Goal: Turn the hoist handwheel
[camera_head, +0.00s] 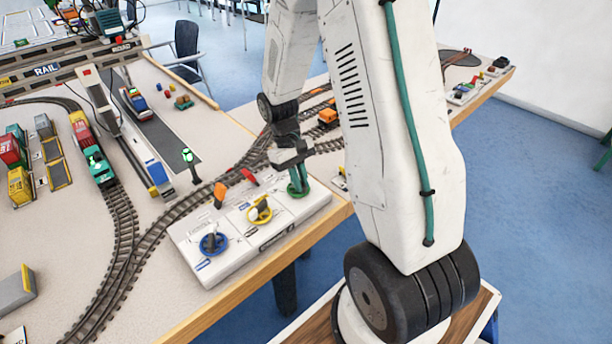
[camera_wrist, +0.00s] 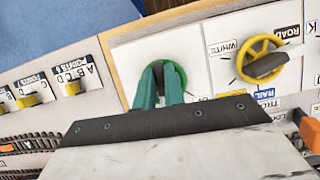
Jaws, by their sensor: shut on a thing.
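A white control box (camera_head: 221,262) at the table's front edge carries three handwheels in a row. The blue handwheel (camera_head: 213,243) is at the left and the yellow handwheel (camera_head: 260,212) is in the middle; the yellow one also shows in the wrist view (camera_wrist: 264,60). The green handwheel (camera_head: 299,194) is at the right end. My gripper (camera_wrist: 159,72) points down onto the green handwheel, its teal fingers shut on the dark grip at the wheel's middle. The fingers hide much of that wheel. I cannot read which wheel is labelled hoist.
An orange lever (camera_head: 220,192) and a red lever (camera_head: 250,177) stand behind the wheels. Train track (camera_head: 120,220) curves past the box's left side. A green-lit signal post (camera_head: 190,160) stands beyond. Small yellow knobs (camera_wrist: 70,88) on another panel are left of the box in the wrist view.

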